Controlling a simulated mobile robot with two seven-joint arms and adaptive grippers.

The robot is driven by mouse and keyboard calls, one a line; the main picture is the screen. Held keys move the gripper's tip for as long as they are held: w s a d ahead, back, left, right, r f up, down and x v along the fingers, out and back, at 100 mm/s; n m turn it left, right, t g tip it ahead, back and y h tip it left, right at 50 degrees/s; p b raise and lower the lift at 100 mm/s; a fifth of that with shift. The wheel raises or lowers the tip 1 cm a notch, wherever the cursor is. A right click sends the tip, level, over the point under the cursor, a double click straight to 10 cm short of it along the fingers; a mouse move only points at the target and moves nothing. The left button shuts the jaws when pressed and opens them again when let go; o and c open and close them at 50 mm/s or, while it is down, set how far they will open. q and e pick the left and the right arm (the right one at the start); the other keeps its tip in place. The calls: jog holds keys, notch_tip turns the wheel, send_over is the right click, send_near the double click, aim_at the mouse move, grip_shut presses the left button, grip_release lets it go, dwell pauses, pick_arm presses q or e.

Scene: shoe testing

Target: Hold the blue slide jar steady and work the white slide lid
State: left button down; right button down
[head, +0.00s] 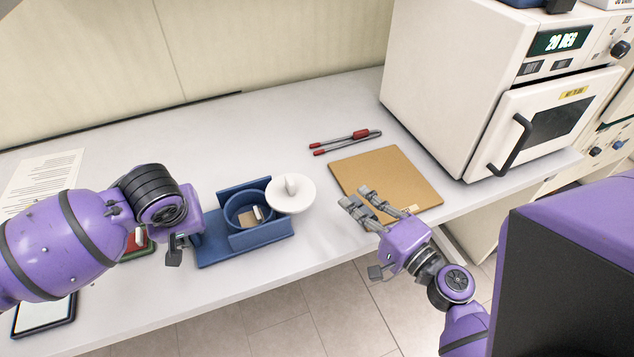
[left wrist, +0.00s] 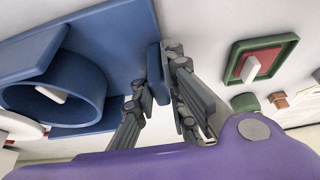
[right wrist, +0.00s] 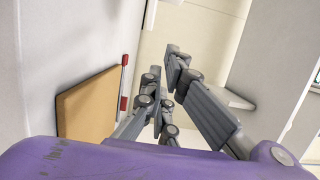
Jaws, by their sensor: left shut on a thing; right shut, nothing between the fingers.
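The round blue slide jar (head: 228,214) stands open in a blue holder (head: 222,252), with a brown and a white piece showing inside. The jar also shows in the left wrist view (left wrist: 88,92). The white slide lid (head: 297,203), with an upright knob, is right of the jar, overlapping the holder's right side; I cannot tell what it rests on. My left gripper (head: 187,238) is at the holder's left end, shut on a blue upright part of it (left wrist: 156,75). My right gripper (head: 356,197) is shut and empty, right of the lid, over the board's front edge.
A tan board (head: 385,178) lies right of the lid, with red-handled tongs (head: 345,142) behind it. A white oven (head: 450,90) stands at the back right. A green tray with a red piece (left wrist: 262,62) and a tablet (head: 42,315) lie left. The table's back middle is clear.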

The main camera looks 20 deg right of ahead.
aim_at(269, 199)
jog(key=x, duration=0.8)
jog(key=shift+w+a, duration=0.2)
jog(key=shift+w, duration=0.2)
jog(key=a, duration=0.3)
jog(key=shift+a, duration=0.5)
jog(key=a, duration=1)
jog(key=shift+s+a, duration=0.1)
jog(key=shift+s, duration=0.05)
pick_arm(q)
jog(key=shift+d, duration=0.1)
pick_arm(e)
jog(key=shift+a, duration=0.35)
